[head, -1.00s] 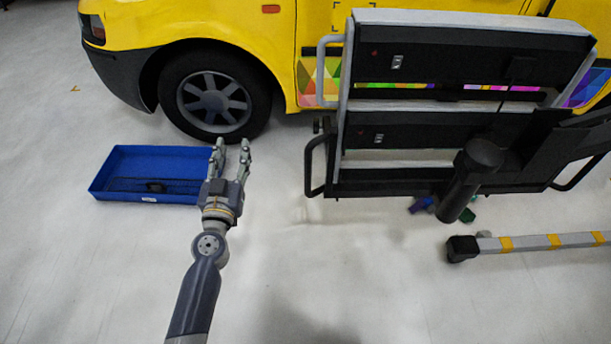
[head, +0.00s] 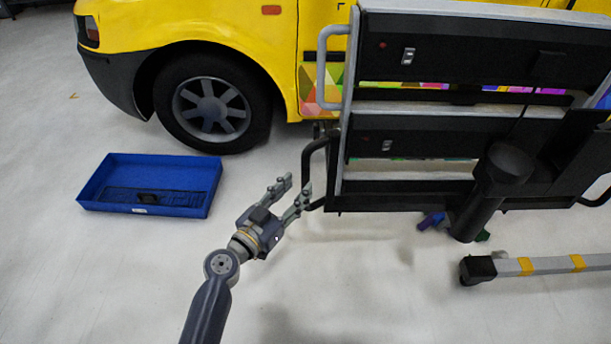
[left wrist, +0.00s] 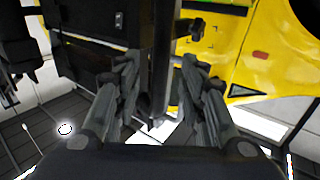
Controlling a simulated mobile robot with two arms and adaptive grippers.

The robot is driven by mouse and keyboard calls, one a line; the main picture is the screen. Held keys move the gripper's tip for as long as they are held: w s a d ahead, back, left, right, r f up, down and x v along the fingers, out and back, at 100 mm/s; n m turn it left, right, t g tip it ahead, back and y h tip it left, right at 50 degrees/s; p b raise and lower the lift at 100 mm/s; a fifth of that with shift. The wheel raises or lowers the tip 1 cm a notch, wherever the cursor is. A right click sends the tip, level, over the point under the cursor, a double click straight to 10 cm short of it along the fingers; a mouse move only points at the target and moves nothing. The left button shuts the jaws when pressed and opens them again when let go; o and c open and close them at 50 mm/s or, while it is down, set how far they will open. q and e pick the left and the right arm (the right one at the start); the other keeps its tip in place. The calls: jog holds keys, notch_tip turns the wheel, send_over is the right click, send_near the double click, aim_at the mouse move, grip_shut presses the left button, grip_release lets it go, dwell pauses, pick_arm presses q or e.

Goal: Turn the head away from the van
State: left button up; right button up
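The yellow van (head: 215,22) fills the top of the head view, with its wheel (head: 210,105) and a coloured pattern low on its side. It also shows at the upper right of the left wrist view (left wrist: 235,50). My left gripper (head: 298,190) is open, its fingers apart, just left of the black handle (head: 308,175) on the dark cart (head: 430,140). In the left wrist view the fingers (left wrist: 155,80) are spread, with a dark upright part beyond them. I cannot tell whether they touch the handle. My right gripper is not in view.
A blue tray (head: 180,211) lies on the floor left of my left gripper. A grey bar with yellow bands (head: 550,265) is at the lower right. Small coloured items (head: 432,220) lie under the cart. The pale floor at the lower left is clear.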

aim_at(303, 181)
pick_arm(q)
jog(key=shift+x, duration=2.6)
jog(key=shift+c, duration=0.6)
grip_shut()
